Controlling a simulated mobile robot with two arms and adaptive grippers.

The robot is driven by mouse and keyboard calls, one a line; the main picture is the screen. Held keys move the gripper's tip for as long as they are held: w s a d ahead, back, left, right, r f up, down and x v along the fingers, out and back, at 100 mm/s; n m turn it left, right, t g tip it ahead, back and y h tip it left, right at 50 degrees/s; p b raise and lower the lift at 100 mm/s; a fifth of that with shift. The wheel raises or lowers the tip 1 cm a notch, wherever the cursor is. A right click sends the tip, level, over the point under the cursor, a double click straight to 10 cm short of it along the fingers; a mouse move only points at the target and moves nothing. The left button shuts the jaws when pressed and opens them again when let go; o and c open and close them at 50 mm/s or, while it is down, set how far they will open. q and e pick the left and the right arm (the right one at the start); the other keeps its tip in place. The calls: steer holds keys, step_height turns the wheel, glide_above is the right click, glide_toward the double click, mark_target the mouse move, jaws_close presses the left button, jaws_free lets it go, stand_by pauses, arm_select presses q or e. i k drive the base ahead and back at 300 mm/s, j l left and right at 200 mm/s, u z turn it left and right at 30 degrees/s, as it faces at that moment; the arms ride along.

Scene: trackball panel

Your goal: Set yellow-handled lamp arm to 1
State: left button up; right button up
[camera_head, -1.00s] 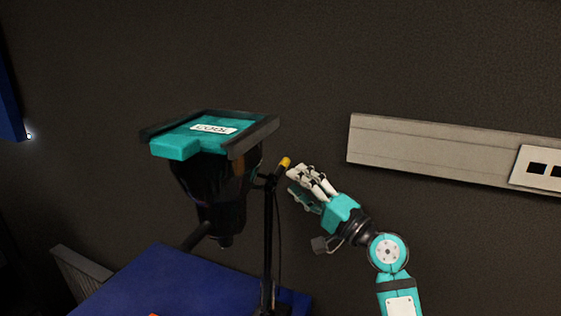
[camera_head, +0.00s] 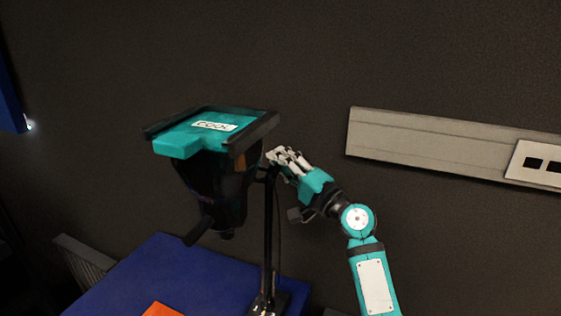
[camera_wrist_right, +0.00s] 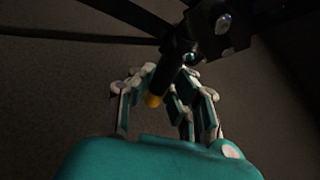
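The lamp arm is black, on a thin black upright post (camera_head: 268,235) above a blue table. My right gripper (camera_head: 277,157) is at the top of the post. A black-bodied device with a teal top (camera_head: 205,132) and a white label is just left of the post. My left gripper is out of view.
The blue table (camera_head: 165,268) lies below, with an orange piece (camera_head: 162,310) at its front. A grey wall rail (camera_head: 430,140) and a white plate with dark squares (camera_head: 538,163) are at right. The wall between rail and post is bare.

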mark_target(268, 272)
steer(key=j+z, duration=0.4)
steer(key=j, duration=0.25)
steer(key=j+z, duration=0.35)
steer(key=j, duration=0.25)
steer(key=k+j+z, duration=0.15)
steer(key=j+z, duration=0.25)
steer(key=j, duration=0.2)
